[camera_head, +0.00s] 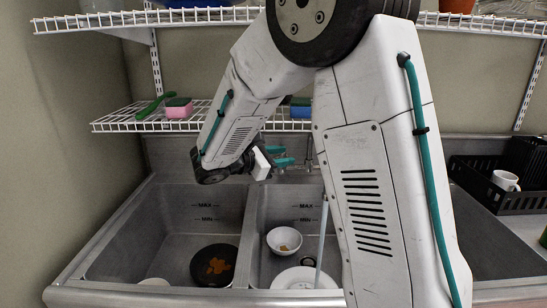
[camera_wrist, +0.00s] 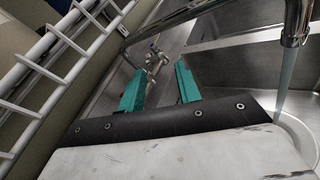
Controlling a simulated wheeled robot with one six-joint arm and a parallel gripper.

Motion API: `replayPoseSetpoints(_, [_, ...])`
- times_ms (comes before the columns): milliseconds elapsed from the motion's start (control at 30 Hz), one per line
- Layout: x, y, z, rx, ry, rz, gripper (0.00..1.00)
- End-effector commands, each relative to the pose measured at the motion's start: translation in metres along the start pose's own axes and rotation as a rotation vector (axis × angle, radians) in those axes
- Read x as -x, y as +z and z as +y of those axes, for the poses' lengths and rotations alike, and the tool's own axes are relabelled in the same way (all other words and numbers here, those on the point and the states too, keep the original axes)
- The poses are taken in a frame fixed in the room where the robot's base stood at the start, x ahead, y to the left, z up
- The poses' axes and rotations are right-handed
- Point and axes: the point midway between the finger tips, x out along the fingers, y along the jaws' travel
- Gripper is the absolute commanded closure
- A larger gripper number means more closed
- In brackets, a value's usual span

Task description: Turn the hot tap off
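My gripper (camera_wrist: 160,68) is open, its two teal fingers spread apart with nothing held between them. A chrome tap handle (camera_wrist: 153,60) shows just beyond and between the fingertips; I cannot tell whether they touch it, or whether it is the hot one. The chrome spout (camera_wrist: 292,28) is at the upper right of the wrist view. A stream of water (camera_wrist: 284,80) runs from it. In the head view my gripper (camera_head: 284,160) is at the back of the sink, and the stream (camera_head: 322,235) falls into the middle basin. My arm hides most of the tap there.
The middle basin holds a white bowl (camera_head: 284,240) and a white plate (camera_head: 290,279). The left basin holds a dark stained pan (camera_head: 202,266). A wire shelf (camera_head: 125,120) with sponges (camera_head: 178,110) is close above my gripper. A black rack (camera_head: 480,178) with a mug (camera_head: 505,180) stands right.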

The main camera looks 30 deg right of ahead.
Motion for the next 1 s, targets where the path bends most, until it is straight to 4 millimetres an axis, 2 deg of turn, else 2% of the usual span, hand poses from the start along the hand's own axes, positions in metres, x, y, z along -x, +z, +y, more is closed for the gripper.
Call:
replayPoseSetpoints(33, [-0.005,-0.021,0.017,0.045,0.053,-0.023,0.66])
replayPoseSetpoints(200, [-0.021,-0.076,0.065,0.145,0.212,-0.065,0.66])
replayPoseSetpoints(300, [-0.026,-0.099,0.08,0.18,0.27,-0.072,0.66])
replayPoseSetpoints(400, [-0.03,-0.113,0.088,0.2,0.306,-0.075,0.66])
replayPoseSetpoints(567, [-0.04,-0.119,0.095,0.211,0.322,-0.077,0.66])
replayPoseSetpoints(800, [-0.075,-0.117,0.106,0.209,0.32,-0.076,0.66])
replayPoseSetpoints(1000, [-0.099,-0.117,0.115,0.21,0.322,-0.076,0.66])
